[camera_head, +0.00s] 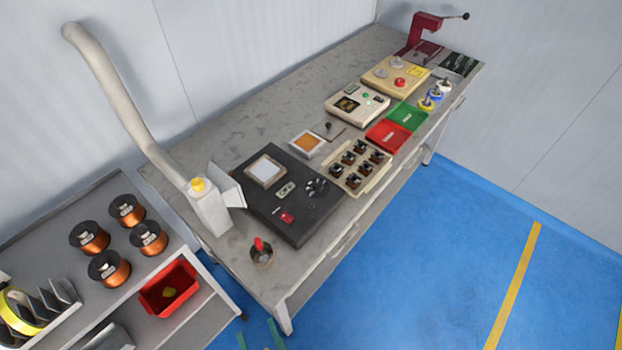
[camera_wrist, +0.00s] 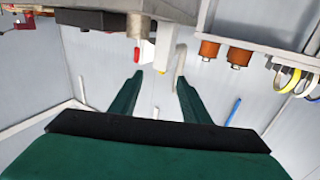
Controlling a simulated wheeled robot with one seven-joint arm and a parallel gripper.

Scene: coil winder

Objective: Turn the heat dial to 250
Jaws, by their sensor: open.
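A black unit (camera_head: 262,217) lies on the near part of the grey bench in the head view. On its top are a pale square plate (camera_head: 265,171), a small display (camera_head: 286,189), a red switch (camera_head: 287,217) and small dark controls (camera_head: 316,186) with light marks. The heat dial seems to be among these controls, but its numbers and pointer are too small to read. My gripper (camera_wrist: 161,84) has two green fingers, apart and empty, in the wrist view. Green tips (camera_head: 259,338) show at the bottom edge of the head view, over the floor and away from the unit.
A red-handled tool stands in a round holder (camera_head: 262,257) at the near bench corner. A part tray (camera_head: 354,188) sits right of the unit. The blue floor (camera_head: 430,260) is clear.

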